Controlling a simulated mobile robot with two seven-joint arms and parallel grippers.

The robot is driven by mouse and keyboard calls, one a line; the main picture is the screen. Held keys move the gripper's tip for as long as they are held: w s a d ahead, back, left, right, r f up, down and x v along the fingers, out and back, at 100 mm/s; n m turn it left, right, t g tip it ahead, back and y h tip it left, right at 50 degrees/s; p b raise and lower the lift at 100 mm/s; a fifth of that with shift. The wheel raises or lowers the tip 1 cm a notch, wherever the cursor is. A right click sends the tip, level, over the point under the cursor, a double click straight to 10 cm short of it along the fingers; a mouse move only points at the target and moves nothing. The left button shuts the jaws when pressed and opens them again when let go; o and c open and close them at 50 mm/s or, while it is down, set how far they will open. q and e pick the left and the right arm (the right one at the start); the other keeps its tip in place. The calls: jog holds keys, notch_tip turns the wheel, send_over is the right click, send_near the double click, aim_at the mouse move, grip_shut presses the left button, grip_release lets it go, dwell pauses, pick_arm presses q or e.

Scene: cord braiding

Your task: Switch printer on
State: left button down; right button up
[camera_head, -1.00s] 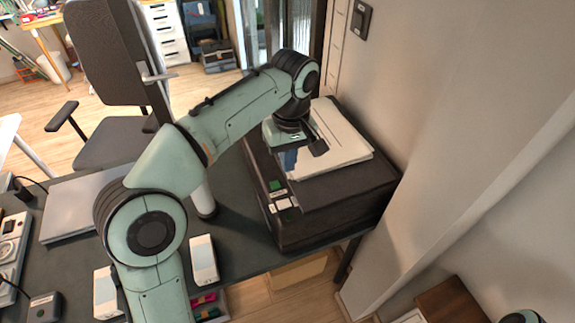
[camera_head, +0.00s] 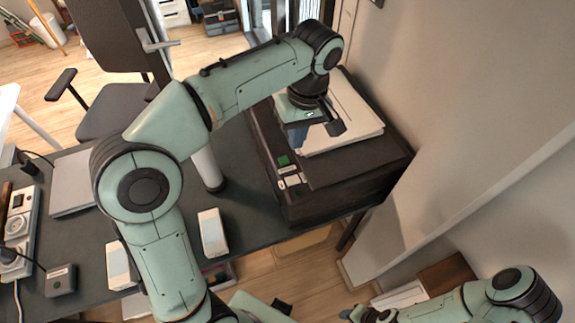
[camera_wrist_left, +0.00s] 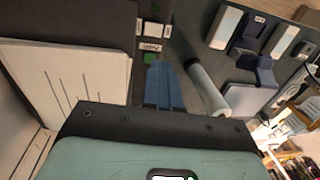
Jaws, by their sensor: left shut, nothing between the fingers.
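The black printer (camera_head: 345,177) stands at the right end of the dark table, paper (camera_head: 350,118) on top. On its front left edge are a green button (camera_head: 283,160) and several small white keys (camera_head: 290,181); the green button also shows in the wrist view (camera_wrist_left: 152,58). My left gripper (camera_head: 298,140) hangs over the printer's left edge, just behind the green button. In the wrist view its blue fingers (camera_wrist_left: 163,88) are together, empty, with the button just beyond their tips. I cannot tell contact.
A white cylinder (camera_head: 206,170) stands left of the printer. White phone-like devices (camera_head: 212,232) lie near the table's front edge. A grey laptop-like slab (camera_head: 72,183) lies farther left. The wall is close on the printer's right.

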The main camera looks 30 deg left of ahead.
pick_arm(q)
jog(key=b, duration=0.3)
send_near(288, 181)
jog(key=f, duration=0.6)
jog(key=shift+s+a+f, duration=0.35)
jog(key=shift+f, duration=0.05)
pick_arm(e)
jog(key=s+f, duration=0.2)
jog(key=f, duration=0.1)
jog(key=shift+s+d+f, duration=0.1)
jog(key=shift+s+f, duration=0.05)
